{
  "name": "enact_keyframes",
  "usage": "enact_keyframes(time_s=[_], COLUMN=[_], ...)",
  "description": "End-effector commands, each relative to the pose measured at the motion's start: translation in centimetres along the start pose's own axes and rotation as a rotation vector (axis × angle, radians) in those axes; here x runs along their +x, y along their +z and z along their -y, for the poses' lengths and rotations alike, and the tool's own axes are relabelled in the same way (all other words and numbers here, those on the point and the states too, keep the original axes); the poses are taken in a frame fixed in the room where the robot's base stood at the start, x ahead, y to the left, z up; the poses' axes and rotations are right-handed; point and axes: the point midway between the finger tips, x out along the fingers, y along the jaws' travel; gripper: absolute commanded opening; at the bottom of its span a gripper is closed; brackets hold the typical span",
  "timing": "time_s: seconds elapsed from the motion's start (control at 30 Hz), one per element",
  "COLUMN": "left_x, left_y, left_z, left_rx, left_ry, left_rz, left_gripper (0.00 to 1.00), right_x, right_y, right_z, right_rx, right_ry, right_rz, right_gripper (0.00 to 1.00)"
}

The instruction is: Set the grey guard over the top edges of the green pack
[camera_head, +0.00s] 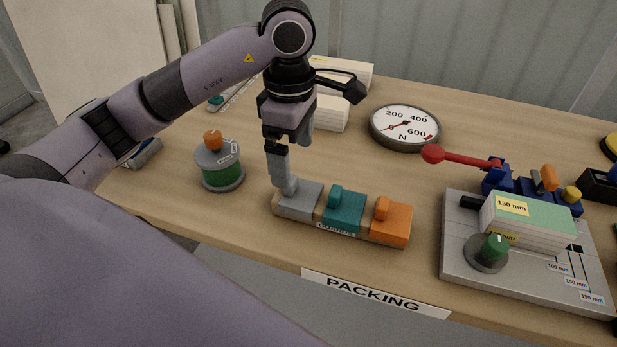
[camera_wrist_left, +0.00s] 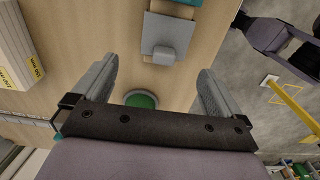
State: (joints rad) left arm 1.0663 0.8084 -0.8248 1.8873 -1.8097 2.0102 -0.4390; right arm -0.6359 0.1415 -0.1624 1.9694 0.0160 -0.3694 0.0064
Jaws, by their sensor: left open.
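The grey guard (camera_head: 298,203), a block with a small grip on top, lies at the left end of a wooden holder labelled GUARDS. In the left wrist view the grey guard (camera_wrist_left: 167,32) lies ahead of the fingers, with its grip towards them. My left gripper (camera_head: 285,183) points down at the guard's left end. Its fingers are apart and nothing is between them in the left wrist view (camera_wrist_left: 157,78). The green pack (camera_head: 540,222), a pale stack with a green top and a yellow 130 mm label, lies on a grey plate (camera_head: 458,255) at the right. My right gripper is not seen.
A teal guard (camera_head: 343,212) and an orange guard (camera_head: 391,224) stand beside the grey one. A dial (camera_head: 405,127), white stacks (camera_head: 345,75) and a green drum (camera_head: 222,174) with an orange knob stand around. A red-knobbed lever (camera_head: 465,158) reaches left behind the plate.

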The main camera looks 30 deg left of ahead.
Motion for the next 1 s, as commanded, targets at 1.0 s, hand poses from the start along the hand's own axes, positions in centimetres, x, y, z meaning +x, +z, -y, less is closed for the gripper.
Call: enact_keyframes(time_s=[1.0], left_x=[6.9], left_y=[0.2], left_z=[0.3], left_rx=[0.001], left_ry=[-0.001], left_rz=[0.002], left_gripper=[0.74], right_x=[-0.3], right_y=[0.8], right_z=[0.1], right_rx=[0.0], right_ry=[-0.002], right_rz=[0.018], right_gripper=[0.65])
